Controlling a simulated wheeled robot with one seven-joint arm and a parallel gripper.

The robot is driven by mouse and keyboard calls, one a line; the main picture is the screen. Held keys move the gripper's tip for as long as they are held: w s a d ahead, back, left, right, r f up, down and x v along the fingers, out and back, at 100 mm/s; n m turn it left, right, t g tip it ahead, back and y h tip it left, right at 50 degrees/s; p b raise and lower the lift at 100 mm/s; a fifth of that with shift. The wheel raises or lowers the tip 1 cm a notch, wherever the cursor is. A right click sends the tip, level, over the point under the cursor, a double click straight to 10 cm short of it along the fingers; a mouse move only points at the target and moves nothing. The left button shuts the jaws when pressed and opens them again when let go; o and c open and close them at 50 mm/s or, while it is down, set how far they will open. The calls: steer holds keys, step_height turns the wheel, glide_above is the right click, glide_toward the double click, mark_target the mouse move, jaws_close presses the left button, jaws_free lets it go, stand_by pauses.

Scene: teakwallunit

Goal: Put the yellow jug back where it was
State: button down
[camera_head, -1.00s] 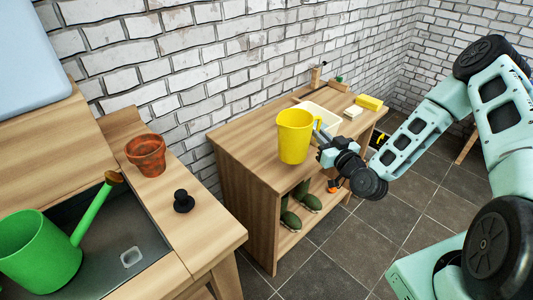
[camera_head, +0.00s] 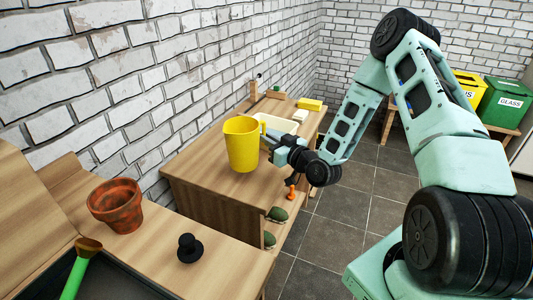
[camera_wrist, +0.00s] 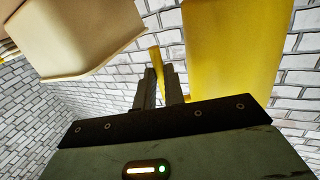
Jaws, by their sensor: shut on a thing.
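The yellow jug (camera_head: 242,146) is upright in the head view, in front of the wooden cabinet's top (camera_head: 198,168). I cannot tell from this view whether its base touches the wood. My gripper (camera_head: 268,139) comes from the right and is shut on the jug's handle. In the wrist view, the jug (camera_wrist: 232,50) fills the upper right, and the fingers of my gripper (camera_wrist: 160,84) close around its yellow handle. The handle is partly hidden by the fingers.
A cream basin (camera_head: 276,123), a yellow block (camera_head: 310,104) and small items stand farther back on the cabinet. A terracotta pot (camera_head: 116,205) and a black knob-like thing (camera_head: 189,248) stand on the nearer counter. The brick wall is close behind. Green and yellow bins stand at the right.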

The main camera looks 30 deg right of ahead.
steer(key=shift+f, duration=2)
steer(key=shift+f, duration=0.2)
steer(key=c, duration=1.5)
jaws_free()
steer(key=shift+r, duration=0.1)
steer(key=shift+r, duration=0.2)
steer(key=s+d+b, duration=0.1)
steer(key=s+d, duration=0.1)
steer(key=s, duration=0.9)
steer(key=shift+s+b, duration=0.35)
steer(key=shift+s, duration=0.05)
steer(key=shift+d+f, duration=0.1)
